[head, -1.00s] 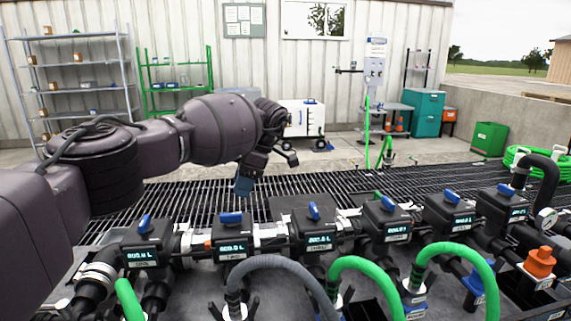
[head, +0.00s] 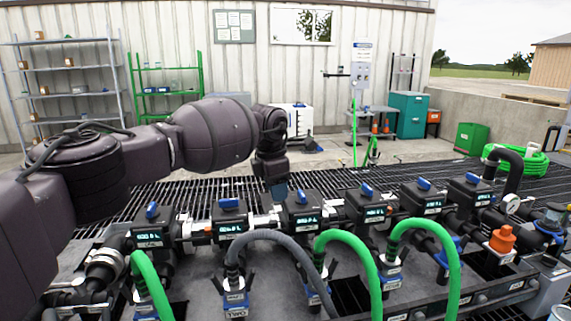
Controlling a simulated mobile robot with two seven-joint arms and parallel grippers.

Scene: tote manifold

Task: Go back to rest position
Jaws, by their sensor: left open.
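My left arm comes in from the left in the head view and reaches over the back of the manifold. My left gripper (head: 279,190) points down and is open, with nothing seen between its fingers. My right gripper is not in view.
Green hoses (head: 350,240) and a grey hose (head: 275,236) arch up in front of the manifold. An orange fitting (head: 502,239) stands at the right. Floor grating (head: 400,173) lies behind. Shelves (head: 75,90), a white cabinet (head: 296,117) and teal cabinets (head: 409,114) stand farther back.

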